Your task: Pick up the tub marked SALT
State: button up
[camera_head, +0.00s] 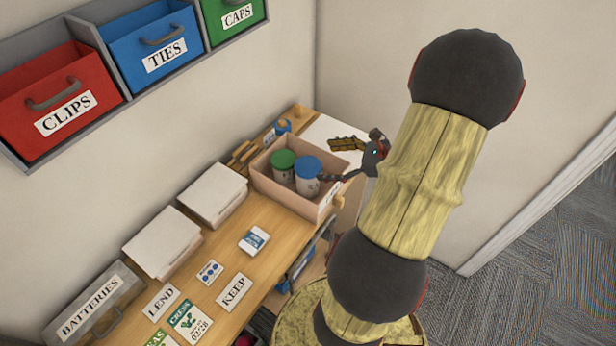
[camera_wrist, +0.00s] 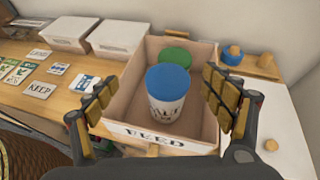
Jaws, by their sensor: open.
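A white tub with a blue lid (camera_wrist: 167,95) stands upright in an open wooden bin. Part of its label shows in the wrist view, but I cannot read it fully. It also shows in the head view (camera_head: 307,180). A second tub with a green lid (camera_wrist: 174,58) stands behind it in the wrist view, partly hidden; the head view shows it on the left (camera_head: 283,166). The bin (camera_wrist: 135,152) has a front label reading "FEED". My gripper (camera_wrist: 160,110) is open, its fingers on either side of the blue-lidded tub, apart from it. The head view shows my gripper (camera_head: 345,160) at the bin's right side.
Two white-lidded boxes (camera_head: 162,242) (camera_head: 212,194) stand left of the bin on the wooden bench. Cards labelled LEND and KEEP (camera_head: 234,291) lie nearer. Wall bins CLIPS, TIES and CAPS (camera_head: 233,20) hang above.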

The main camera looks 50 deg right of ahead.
jog(key=m+b, duration=0.1)
jog(key=b, duration=0.1)
send_near(307, 172)
jog(key=w+d+f, duration=0.1)
jog(key=w+f, duration=0.3)
jog(key=f, duration=0.1)
jog(key=shift+t, duration=0.3)
jog(key=shift+b+x, duration=0.55)
jog(key=shift+x, duration=3)
jog(key=shift+d, duration=0.15)
jog(key=shift+c, duration=0.8)
jog(key=c, duration=1.9)
grip_shut()
